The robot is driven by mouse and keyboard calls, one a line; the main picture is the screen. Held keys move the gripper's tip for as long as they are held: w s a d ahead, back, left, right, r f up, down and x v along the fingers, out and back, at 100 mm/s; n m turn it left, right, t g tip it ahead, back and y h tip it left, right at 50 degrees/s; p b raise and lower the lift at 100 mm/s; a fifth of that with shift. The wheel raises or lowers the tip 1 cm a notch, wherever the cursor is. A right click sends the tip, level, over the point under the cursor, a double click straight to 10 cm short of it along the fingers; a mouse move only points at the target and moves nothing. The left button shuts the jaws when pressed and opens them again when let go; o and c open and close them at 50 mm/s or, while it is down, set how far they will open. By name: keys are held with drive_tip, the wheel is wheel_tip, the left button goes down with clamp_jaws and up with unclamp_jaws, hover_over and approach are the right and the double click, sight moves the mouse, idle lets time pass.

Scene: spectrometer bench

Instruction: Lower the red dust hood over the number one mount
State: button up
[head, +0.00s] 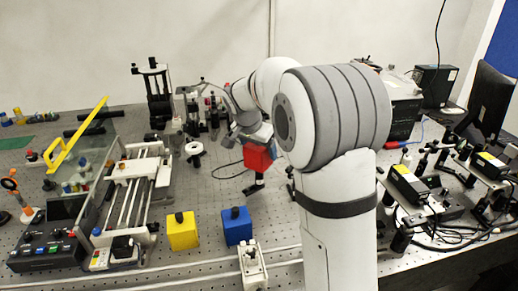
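The red dust hood (257,158) is under my gripper (254,139), above the bench's perforated top and slightly tilted in the picture. The gripper seems shut on the hood's top, but its fingertips are largely hidden. A dark post mount (255,187) shows directly below the hood; I cannot tell whether the hood is around it or only above it. No number is readable on any mount, so I cannot tell which is number one.
A yellow hood (182,231) and a blue hood (237,227) stand in front on the bench, beside a white fixture (252,266). A railed stage (130,190) is at left. Dark optical posts (213,115) stand behind the red hood. Boxes and cables crowd the right.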

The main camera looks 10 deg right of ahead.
drive_tip(key=shift+o, duration=0.9)
drive_tip(key=v, duration=0.7)
drive_tip(key=shift+s+a+r, duration=0.1)
drive_tip(key=shift+r, duration=0.3)
